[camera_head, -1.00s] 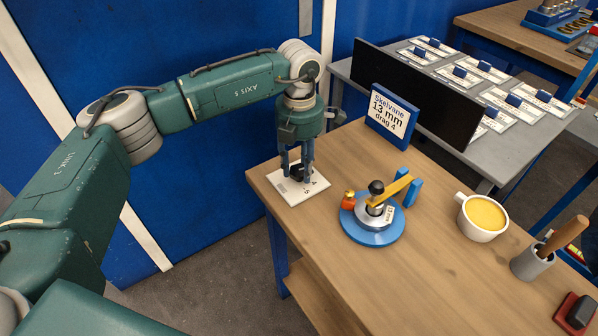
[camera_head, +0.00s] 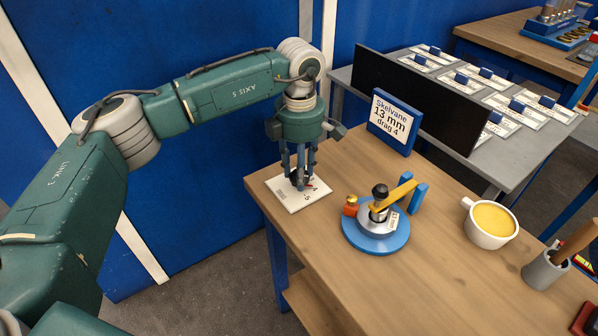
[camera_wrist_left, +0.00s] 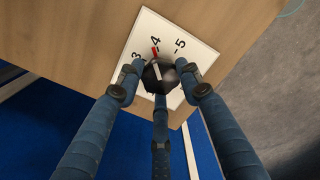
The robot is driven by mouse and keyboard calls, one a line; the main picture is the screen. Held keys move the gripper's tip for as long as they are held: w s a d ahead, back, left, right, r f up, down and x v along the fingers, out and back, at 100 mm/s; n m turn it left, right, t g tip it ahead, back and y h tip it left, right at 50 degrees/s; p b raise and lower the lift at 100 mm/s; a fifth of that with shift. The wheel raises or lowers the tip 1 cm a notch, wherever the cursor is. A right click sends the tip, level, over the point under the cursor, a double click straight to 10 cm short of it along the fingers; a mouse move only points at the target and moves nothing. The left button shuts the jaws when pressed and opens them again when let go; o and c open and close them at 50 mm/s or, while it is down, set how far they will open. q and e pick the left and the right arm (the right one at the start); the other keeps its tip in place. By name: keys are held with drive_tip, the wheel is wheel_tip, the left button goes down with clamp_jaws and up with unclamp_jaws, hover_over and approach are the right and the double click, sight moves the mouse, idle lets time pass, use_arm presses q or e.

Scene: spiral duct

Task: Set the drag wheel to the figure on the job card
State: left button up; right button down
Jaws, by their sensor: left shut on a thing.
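The job card (camera_head: 393,118) stands in a blue frame at the table's back edge and reads "Skelvane 13 mm drag 4". The drag wheel, a dark faceted knob (camera_wrist_left: 158,76), sits on a white plate (camera_head: 289,200) at the table's left corner. The plate (camera_wrist_left: 142,42) shows the figures 3, 4 and 5 in the left wrist view. A red pointer (camera_wrist_left: 154,53) at the knob's edge points at or very near the 4. My left gripper (camera_head: 299,184) is shut on the wheel from above, its blue fingers around it. My right gripper is not in view.
A blue round fixture (camera_head: 376,238) with a yellow arm stands right of the plate. A yellow-filled cup (camera_head: 490,222) and a grey holder (camera_head: 545,270) stand farther right. A black screen (camera_head: 415,97) separates a grey table with several cards.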

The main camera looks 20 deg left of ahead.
use_arm(q)
drive_tip(key=shift+w+r, duration=0.25)
drive_tip(key=shift+r, duration=0.05)
drive_tip(key=o, duration=1.1)
drive_tip(key=shift+d, duration=0.1)
drive_tip(key=shift+o, duration=0.2)
drive_tip(key=shift+s+f, duration=0.1)
drive_tip(key=shift+f, duration=0.05)
wheel_tip(320, 180, up, 12)
